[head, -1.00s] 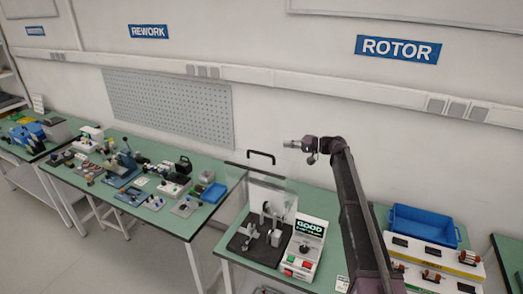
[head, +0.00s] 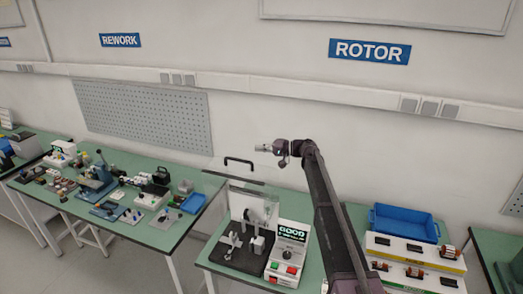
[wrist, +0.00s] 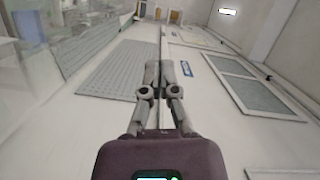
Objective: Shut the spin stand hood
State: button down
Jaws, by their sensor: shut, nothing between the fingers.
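The spin stand is on the green bench in the head view, with a dark base plate (head: 226,256) carrying light metal fixtures. Beside it is a white control box (head: 289,247) with a screen reading GOOD. The clear hood stands raised above the stand, its see-through panels hard to make out. Its black handle (head: 238,160) is at the top. My gripper (head: 259,148) is just right of the handle and slightly higher in the picture, apart from it as far as I can tell. The wrist view shows the fingers (wrist: 168,68) closed and empty.
A blue bin (head: 404,223) and white trays with rotors (head: 412,262) are on the bench at the right. A separate bench at the left holds several tools and a small blue bin (head: 193,204). A wall trunking (head: 290,90) runs behind.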

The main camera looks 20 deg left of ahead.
aim_at(236, 164)
jog(key=a, duration=0.2)
jog(key=s+a, duration=0.1)
jog(key=a, duration=0.4)
jog(key=shift+s+a+f, duration=0.15)
jog(key=shift+a+f, duration=0.05)
jog(key=shift+a, duration=0.15)
jog(key=s, duration=0.1)
jog(key=s+b, duration=0.1)
jog(key=s, duration=0.1)
jog(key=shift+s+f, duration=0.3)
jog(key=shift+f, duration=0.05)
jog(key=shift+s+a+f, duration=0.1)
jog(key=shift+a, duration=0.05)
jog(key=shift+s, duration=0.1)
